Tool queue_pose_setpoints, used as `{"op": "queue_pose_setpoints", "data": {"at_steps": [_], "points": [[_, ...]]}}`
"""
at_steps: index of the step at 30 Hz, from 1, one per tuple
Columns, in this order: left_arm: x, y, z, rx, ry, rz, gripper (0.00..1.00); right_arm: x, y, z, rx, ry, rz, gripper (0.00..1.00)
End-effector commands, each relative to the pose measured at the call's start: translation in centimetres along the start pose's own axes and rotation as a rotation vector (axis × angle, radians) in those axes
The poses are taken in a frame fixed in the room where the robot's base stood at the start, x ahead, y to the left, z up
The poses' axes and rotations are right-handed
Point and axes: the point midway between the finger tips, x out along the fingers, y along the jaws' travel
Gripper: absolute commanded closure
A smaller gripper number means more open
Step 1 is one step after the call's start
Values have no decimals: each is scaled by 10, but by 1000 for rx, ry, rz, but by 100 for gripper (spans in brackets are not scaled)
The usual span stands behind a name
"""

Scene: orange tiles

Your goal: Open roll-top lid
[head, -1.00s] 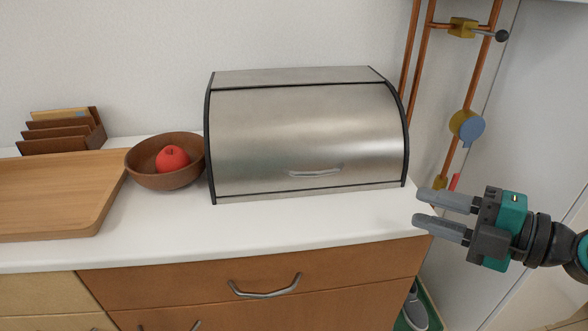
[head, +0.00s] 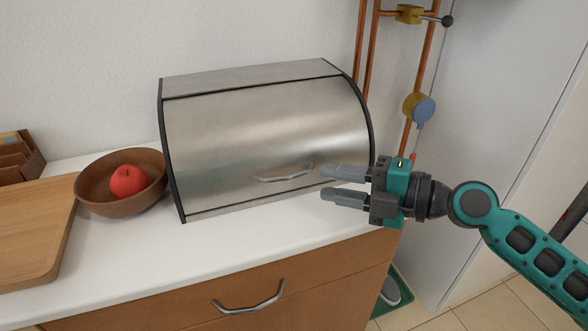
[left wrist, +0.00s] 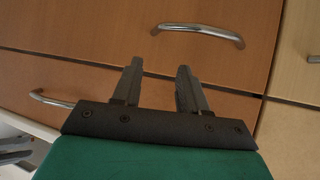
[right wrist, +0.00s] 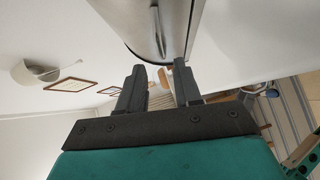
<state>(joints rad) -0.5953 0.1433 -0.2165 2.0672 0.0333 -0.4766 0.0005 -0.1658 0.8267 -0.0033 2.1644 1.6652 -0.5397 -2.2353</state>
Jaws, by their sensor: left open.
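The roll-top lid (head: 270,135) is the curved brushed-steel front of a bread box on the white counter, and it is closed. Its handle (head: 285,174) is a slim bar low on the front. My right gripper (head: 328,184) is open and empty, with its fingers pointing left toward the handle, a little to its right. In the right wrist view the handle (right wrist: 158,30) shows beyond the open fingers (right wrist: 160,78). My left gripper (left wrist: 157,75) is open and empty in front of the wooden drawers, seen only in its own wrist view.
A brown bowl (head: 98,192) with a red apple (head: 128,181) stands left of the box, beside a wooden board (head: 30,240). Copper pipes with a blue-faced valve (head: 420,108) run up the wall at right. The counter (head: 210,245) before the box is clear.

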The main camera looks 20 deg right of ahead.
Motion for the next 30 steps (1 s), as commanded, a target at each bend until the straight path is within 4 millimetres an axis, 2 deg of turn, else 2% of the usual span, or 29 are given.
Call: {"op": "queue_pose_setpoints", "data": {"at_steps": [1,6,12,15,26,30], "points": [[-4,0,-6,1,1,-1,57,8,5,0,2,0,4,66],[-9,-4,-12,6,9,-11,57,36,5,0,3,0,6,66],[-14,-10,-7,12,-3,-26,57,64,3,0,3,-1,4,66],[-15,-14,-3,14,-12,-34,57,72,2,0,2,-1,3,66],[-15,-15,-2,17,-12,-37,57,77,0,0,0,0,0,66],[-15,-14,-3,17,-10,-35,57,77,0,0,0,0,0,79]]}}
